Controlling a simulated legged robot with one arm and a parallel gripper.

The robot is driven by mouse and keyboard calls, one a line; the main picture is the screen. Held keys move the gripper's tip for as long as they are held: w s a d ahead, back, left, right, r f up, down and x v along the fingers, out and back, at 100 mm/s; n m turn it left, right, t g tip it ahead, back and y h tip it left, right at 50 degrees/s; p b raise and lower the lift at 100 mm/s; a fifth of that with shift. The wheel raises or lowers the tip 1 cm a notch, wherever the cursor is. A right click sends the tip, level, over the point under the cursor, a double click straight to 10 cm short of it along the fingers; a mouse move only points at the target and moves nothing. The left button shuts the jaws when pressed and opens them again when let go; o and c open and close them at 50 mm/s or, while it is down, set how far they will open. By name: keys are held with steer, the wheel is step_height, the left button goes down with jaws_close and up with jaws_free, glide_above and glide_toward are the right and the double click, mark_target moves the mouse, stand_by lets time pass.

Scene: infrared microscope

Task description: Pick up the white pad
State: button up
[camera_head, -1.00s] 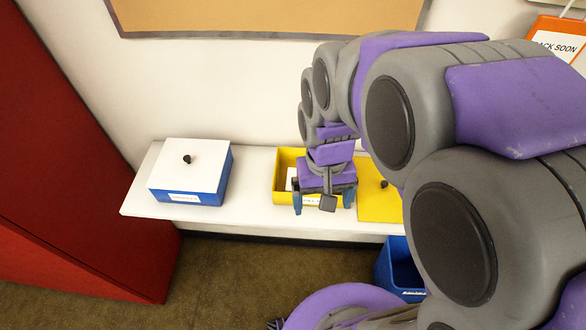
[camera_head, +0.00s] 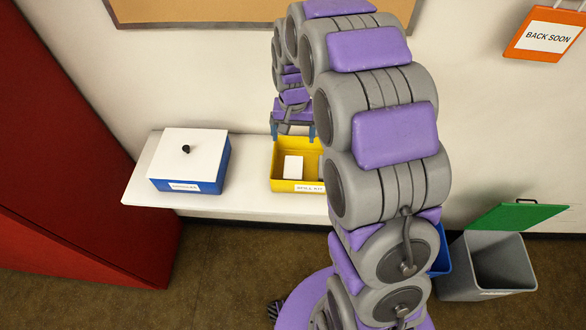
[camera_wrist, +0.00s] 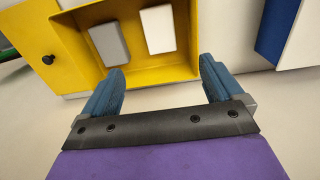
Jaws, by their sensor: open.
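The white pad (camera_head: 293,167) lies inside the open yellow spill kit box (camera_head: 284,187) on the white shelf. In the wrist view the white pad (camera_wrist: 158,29) lies beside a grey pad (camera_wrist: 110,43) inside the yellow box (camera_wrist: 183,73). My gripper (camera_head: 294,136) is at the wall side of the box, apart from the pad. In the wrist view my gripper's blue fingers (camera_wrist: 163,80) are spread wide with nothing between them. My arm hides the right part of the box in the head view.
A blue box with a white lid (camera_head: 190,160) stands on the shelf (camera_head: 142,190) to the left. A yellow lid with a black knob (camera_wrist: 40,50) lies beside the spill kit. A grey bin (camera_head: 490,265) with a green lid stands on the floor at right.

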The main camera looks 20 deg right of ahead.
steer(key=b, duration=0.1)
glide_above(293, 167)
steer(key=f, duration=0.9)
steer(key=shift+w+d+f, duration=0.1)
steer(key=shift+w+f, duration=0.15)
steer(key=shift+s+f+b, duration=0.2)
steer(key=shift+f+b, duration=0.25)
steer(key=shift+f, duration=2.6)
steer(key=shift+c, duration=0.3)
steer(key=c, duration=1)
step_height(293, 167, up, 10)
steer(key=shift+r+p, duration=0.1)
steer(key=shift+p, duration=0.5)
steer(key=shift+c, duration=0.2)
